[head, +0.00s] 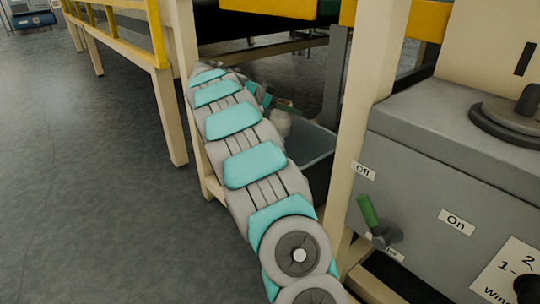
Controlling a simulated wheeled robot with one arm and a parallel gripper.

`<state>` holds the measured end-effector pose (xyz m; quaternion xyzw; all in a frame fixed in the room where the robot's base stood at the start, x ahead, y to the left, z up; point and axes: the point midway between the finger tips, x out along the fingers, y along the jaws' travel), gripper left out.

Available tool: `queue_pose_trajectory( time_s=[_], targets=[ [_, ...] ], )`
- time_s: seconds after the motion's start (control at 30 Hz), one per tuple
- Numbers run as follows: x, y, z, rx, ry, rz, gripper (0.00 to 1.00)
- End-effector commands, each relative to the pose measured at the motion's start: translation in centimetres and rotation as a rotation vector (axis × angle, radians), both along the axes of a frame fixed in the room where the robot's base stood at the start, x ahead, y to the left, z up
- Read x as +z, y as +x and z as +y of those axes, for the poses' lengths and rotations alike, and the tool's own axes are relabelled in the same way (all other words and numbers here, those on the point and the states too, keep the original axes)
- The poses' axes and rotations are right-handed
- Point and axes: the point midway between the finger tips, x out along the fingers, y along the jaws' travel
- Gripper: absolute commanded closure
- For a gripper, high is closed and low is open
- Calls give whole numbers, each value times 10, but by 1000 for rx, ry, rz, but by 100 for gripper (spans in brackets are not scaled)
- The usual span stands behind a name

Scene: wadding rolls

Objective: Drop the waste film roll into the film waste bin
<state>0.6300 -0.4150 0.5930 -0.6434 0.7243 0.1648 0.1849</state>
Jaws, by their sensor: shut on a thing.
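A grey bin (314,146), which looks like the film waste bin, stands on the floor under the machine frame. My arm hides its left part. A small pale roll (281,123), which looks like the waste film roll, hangs at the bin's left rear side. It seems to be over the bin opening, but its exact height above the rim cannot be told. My gripper (284,108) is small and dark at the far end of my arm, shut on the roll's upper end. Its fingers are hard to make out.
A cream post (361,110) stands close to the right of the bin, and another cream leg (184,50) stands left of my arm. A grey control box (430,150) with a green-handled lever (368,213) is at the right. The floor at left is clear.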

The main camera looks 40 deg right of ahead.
Motion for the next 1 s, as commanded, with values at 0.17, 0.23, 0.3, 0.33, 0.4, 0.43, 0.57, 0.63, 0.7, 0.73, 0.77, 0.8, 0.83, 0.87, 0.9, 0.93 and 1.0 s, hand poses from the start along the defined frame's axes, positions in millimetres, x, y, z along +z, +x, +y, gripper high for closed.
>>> queue_pose_trajectory(
  time_s=[0.17,0.23,0.3,0.33,0.4,0.43,0.57,0.63,0.7,0.73,0.77,0.8,0.83,0.87,0.9,0.93,1.0],
  targets=[
    [-12,1,0,0,-1,-1,84],
    [-15,0,0,0,-1,-1,84],
    [-16,0,0,1,-1,0,84],
    [-17,0,0,0,-1,-1,84],
    [-17,0,0,0,-1,-1,84],
    [-17,0,0,0,-1,-1,84],
    [-17,0,0,0,-1,-1,15],
    [-17,0,0,0,-1,-1,7],
    [-17,0,0,0,-1,-1,0],
    [-17,0,0,0,-1,-1,0],
    [-17,0,0,0,-1,-1,0],
    [-17,0,0,0,-1,-1,0],
    [-17,0,0,0,0,-1,0],
    [-17,0,0,0,0,-1,0],
    [-17,0,0,0,0,-1,0],
    [-17,0,0,0,0,-1,0],
    [-16,0,2,0,0,-1,0]
  ],
)
